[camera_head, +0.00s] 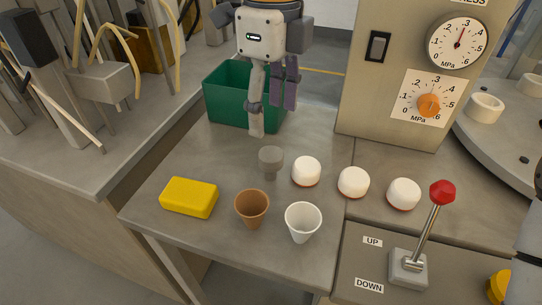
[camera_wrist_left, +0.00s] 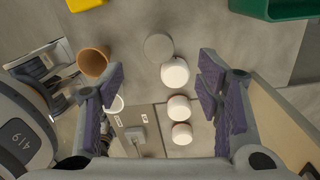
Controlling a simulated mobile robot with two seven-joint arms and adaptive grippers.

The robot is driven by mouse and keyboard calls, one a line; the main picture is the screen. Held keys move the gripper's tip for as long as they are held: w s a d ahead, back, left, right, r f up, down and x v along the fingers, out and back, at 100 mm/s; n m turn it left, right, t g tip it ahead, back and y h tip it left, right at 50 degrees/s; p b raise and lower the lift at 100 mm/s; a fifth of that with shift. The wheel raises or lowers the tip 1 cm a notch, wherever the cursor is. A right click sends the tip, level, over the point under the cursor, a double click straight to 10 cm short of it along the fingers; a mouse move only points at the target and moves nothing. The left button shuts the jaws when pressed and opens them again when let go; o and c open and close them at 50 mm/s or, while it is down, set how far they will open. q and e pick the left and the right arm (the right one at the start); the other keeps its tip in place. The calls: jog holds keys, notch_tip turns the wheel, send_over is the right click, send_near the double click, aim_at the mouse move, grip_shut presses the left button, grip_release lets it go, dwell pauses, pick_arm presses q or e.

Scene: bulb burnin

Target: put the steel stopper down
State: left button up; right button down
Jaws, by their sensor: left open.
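The grey steel stopper (camera_head: 270,158) stands on the grey table behind the brown and white cups. In the left wrist view the stopper (camera_wrist_left: 158,47) shows from above as a grey disc, touching or very close to the nearest white round cap. My left gripper (camera_head: 273,115) is open, its fingers with purple pads hanging above and behind the stopper. In the left wrist view the left gripper (camera_wrist_left: 162,82) shows its fingers wide apart with nothing between the pads. My right gripper is in neither view.
Three white caps (camera_head: 306,171) run to the right of the stopper. A brown cup (camera_head: 251,207), a white cup (camera_head: 302,221) and a yellow block (camera_head: 188,197) stand in front. A green bin (camera_head: 228,93) is behind. A red-knobbed lever (camera_head: 441,192) rises at right.

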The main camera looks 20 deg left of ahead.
aim_at(271, 153)
pick_arm(q)
notch_tip(271, 153, down, 8)
jog(key=shift+s+d+f, duration=0.1)
jog(key=shift+s+f, duration=0.05)
jog(key=shift+f, duration=0.05)
grip_shut()
jog(key=shift+r, duration=0.1)
